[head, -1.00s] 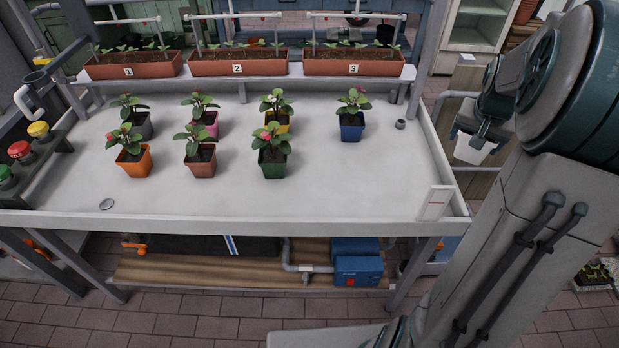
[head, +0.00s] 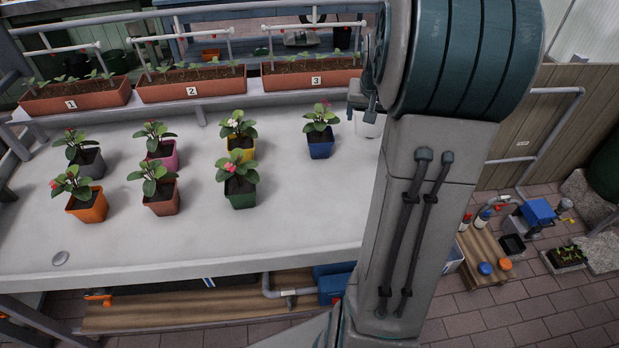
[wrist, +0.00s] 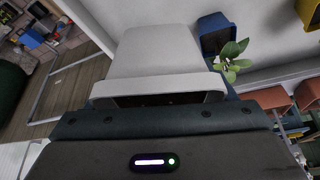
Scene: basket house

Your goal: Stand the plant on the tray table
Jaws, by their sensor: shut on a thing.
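My gripper (head: 368,106) is shut on a white pot (head: 371,124), with my arm hiding its right part in the head view. The pot fills the middle of the wrist view (wrist: 155,52), where its rim points down. I cannot make out a plant in it. The pale tray table (head: 290,222) spans the left of the head view; my arm hides its right end. In the head view the pot appears beside the blue potted plant (head: 320,148), by the table's back right. I cannot tell whether it touches the table.
Several potted plants stand on the table, including green (head: 240,196), yellow (head: 241,148) and orange (head: 87,208) pots. Numbered planters (head: 192,88) line the back shelf. Bare table shows right of the green pot. A low wooden platform (head: 478,256) lies right of my arm.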

